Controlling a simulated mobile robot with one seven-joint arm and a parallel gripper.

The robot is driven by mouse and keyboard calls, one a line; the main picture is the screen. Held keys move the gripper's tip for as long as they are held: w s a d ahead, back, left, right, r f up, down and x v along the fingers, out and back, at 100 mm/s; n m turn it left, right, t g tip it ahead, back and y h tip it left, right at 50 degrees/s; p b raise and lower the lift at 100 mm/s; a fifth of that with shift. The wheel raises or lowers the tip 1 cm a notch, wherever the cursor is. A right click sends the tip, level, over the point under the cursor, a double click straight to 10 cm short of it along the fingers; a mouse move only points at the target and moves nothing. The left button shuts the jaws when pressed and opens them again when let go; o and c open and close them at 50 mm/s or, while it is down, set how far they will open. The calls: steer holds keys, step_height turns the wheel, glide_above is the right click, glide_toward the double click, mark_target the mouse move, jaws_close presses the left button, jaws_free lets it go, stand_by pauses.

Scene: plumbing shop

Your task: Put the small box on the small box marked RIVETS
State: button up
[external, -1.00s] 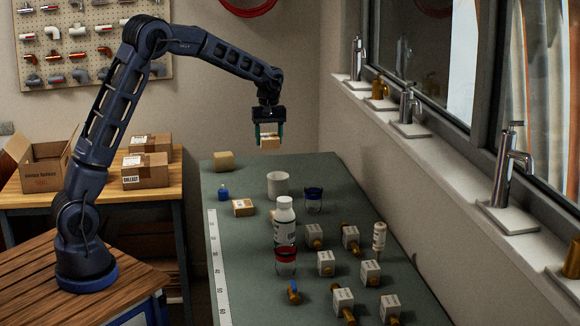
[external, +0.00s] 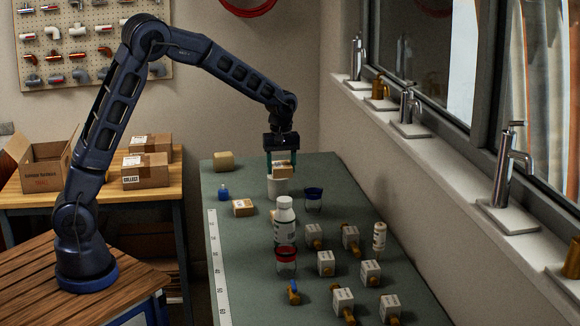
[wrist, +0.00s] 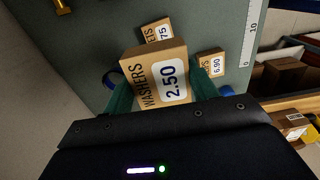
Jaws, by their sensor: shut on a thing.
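In the wrist view this held box (wrist: 158,78) reads WASHERS 2.50, between the green fingers. Beyond it lies a small box (wrist: 157,31) whose visible label ends in "ETS" and "75"; the rest is hidden, so RIVETS is not fully readable. Another small box (wrist: 211,65) shows "TS" and 6.90. In the external view one small box (external: 243,208) lies near the ruler; another (external: 272,215) is mostly hidden behind the white bottle.
Several valves with white tags fill the near right bench. A plain tan block (external: 223,161) sits at the far left.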

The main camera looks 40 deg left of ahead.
step_height(320, 180, down, 14)
steer(key=shift+f, duration=0.1)
stand_by(0.5)
steer(key=o, duration=1)
